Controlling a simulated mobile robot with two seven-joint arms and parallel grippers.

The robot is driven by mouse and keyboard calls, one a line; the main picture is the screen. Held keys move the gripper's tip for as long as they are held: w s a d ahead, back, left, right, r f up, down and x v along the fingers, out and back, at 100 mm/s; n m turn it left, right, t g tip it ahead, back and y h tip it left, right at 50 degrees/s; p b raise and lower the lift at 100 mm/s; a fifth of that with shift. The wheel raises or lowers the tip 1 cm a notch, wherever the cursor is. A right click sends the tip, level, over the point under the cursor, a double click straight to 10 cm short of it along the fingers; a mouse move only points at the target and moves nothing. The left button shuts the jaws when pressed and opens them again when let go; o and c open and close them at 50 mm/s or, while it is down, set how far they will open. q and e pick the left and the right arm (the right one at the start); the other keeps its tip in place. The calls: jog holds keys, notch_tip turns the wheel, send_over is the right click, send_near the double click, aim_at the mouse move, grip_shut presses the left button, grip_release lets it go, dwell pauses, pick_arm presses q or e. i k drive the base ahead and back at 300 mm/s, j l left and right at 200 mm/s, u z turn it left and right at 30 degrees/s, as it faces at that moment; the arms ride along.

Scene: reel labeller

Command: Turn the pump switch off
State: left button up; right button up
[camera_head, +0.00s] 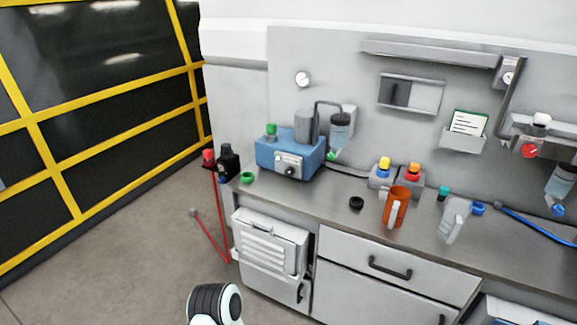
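A blue pump unit (265,157) with a grey cylinder on top stands on the left part of the grey counter. Its light front panel (287,162) carries a small dark knob or switch (290,171), too small for me to read its position. A dark tube runs from the top of the unit to a clear vessel (340,131) at its right. Neither of my grippers is in view. Only a rounded white and black part of my own arm shows at the bottom edge, well in front of the counter.
A red stand (217,205) is left of the counter. The floor in front is clear.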

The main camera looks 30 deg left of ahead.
aim_at(290, 171)
jog(key=i+j, duration=0.1)
jog(key=j, duration=0.8)
jog(key=i+j, duration=0.1)
jog(key=j, duration=0.85)
